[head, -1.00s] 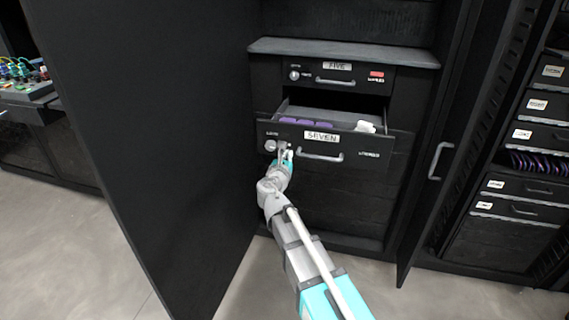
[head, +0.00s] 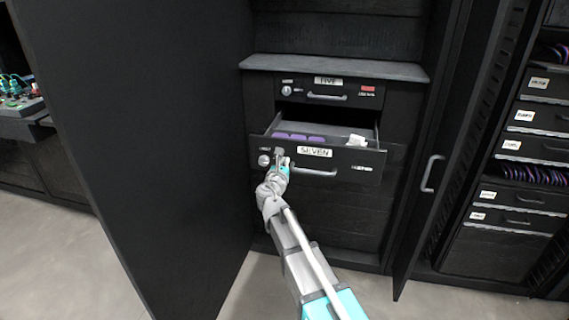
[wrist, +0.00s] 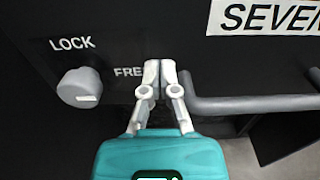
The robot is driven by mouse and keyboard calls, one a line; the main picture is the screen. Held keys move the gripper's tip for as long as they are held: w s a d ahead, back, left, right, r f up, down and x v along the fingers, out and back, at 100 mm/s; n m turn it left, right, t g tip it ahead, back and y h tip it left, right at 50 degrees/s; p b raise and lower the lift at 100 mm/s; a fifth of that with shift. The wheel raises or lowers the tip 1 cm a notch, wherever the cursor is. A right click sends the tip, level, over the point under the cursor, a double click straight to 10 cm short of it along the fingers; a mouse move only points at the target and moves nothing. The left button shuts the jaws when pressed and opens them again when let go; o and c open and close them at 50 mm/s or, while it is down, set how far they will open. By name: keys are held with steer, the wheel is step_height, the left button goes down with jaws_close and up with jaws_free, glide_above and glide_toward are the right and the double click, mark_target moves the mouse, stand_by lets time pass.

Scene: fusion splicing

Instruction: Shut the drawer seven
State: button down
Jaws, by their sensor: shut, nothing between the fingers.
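Drawer seven (head: 372,164) is pulled out of the dark cabinet, with its inside showing. Its front carries a white SEVEN label, a round lock knob (wrist: 80,87) at the left and a grey bar handle (head: 315,172). The front, label and handle also show in the wrist view. My gripper (wrist: 160,66) is shut and empty, its fingertips at the drawer front between the knob and the left end of the handle, over the FREE marking. I cannot tell whether they touch the front. In the head view my gripper (head: 283,161) is in the same place.
Purple items (head: 298,136) and a white item (head: 356,140) lie in the drawer. Drawer five (head: 328,95) above is shut. A large dark door (head: 150,150) stands open at the left, and a narrower one with a handle (head: 432,174) at the right.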

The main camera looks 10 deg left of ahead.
mark_target(297, 135)
steer(key=w, duration=2.2)
steer(key=w+d, duration=0.1)
steer(key=w, duration=1)
steer(key=shift+w+d, duration=0.1)
steer(key=shift+w, duration=0.1)
steer(key=shift+w, duration=0.2)
steer(key=shift+s, duration=0.5)
steer(key=s, duration=1.4)
steer(key=shift+a, duration=0.3)
